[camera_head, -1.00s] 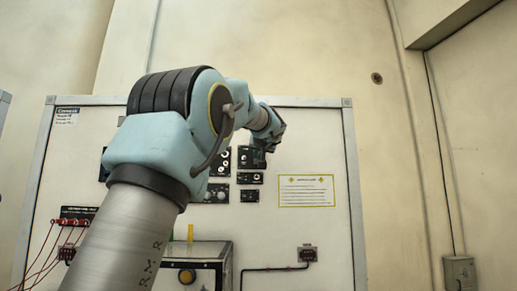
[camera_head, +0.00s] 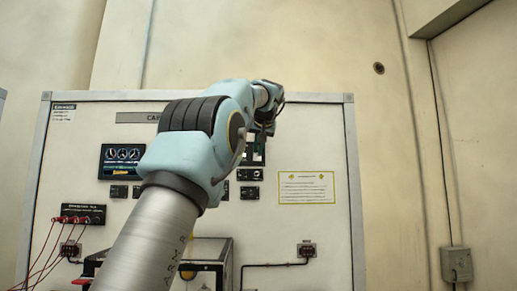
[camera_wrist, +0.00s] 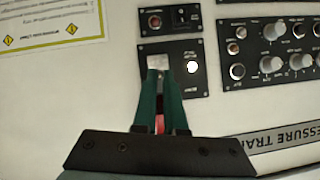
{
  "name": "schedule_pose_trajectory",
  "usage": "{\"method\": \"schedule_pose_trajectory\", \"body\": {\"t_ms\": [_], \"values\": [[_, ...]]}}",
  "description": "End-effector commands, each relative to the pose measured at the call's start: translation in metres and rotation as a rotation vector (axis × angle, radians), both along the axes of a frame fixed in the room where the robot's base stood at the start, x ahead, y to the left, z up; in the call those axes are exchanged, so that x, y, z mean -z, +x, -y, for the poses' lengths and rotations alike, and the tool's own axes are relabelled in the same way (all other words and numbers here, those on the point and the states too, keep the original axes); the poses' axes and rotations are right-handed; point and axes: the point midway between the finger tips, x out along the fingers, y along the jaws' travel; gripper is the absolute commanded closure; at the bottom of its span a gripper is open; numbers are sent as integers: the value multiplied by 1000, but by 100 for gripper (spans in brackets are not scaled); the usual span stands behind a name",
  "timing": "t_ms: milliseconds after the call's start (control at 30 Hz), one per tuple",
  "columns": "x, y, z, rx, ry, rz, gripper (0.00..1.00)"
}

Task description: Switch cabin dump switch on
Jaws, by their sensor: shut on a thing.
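In the wrist view, my gripper (camera_wrist: 163,76) has its two green fingers close together in front of a small black panel (camera_wrist: 181,84). The fingertips meet at a pale square part (camera_wrist: 158,62) on this panel, which looks like the cabin dump switch; the fingers hide much of it. The panel's small lettering is blurred. A round pale light (camera_wrist: 192,67) sits just right of the fingertips. A red patch shows between the fingers lower down. In the head view, my gripper (camera_head: 270,100) is at the panel's upper part, and the arm hides the spot where it touches.
A black panel with several knobs (camera_wrist: 272,52) lies right of the fingers, and a small switch panel (camera_wrist: 170,19) lies above. A yellow-edged label (camera_head: 306,187) is on the white board (camera_head: 322,130). Red cables (camera_head: 50,245) hang at lower left.

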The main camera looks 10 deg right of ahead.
Motion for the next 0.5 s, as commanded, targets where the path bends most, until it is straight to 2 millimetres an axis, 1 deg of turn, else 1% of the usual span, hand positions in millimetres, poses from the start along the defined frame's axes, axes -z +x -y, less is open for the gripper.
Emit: {"method": "schedule_pose_trajectory", "body": {"t_ms": [400, 433, 500], "values": [[-1, 0, 0, 0, 0, -4, 100], [-1, 0, 0, 0, 0, -4, 90], [-1, 0, 0, 0, 0, -4, 82]]}}
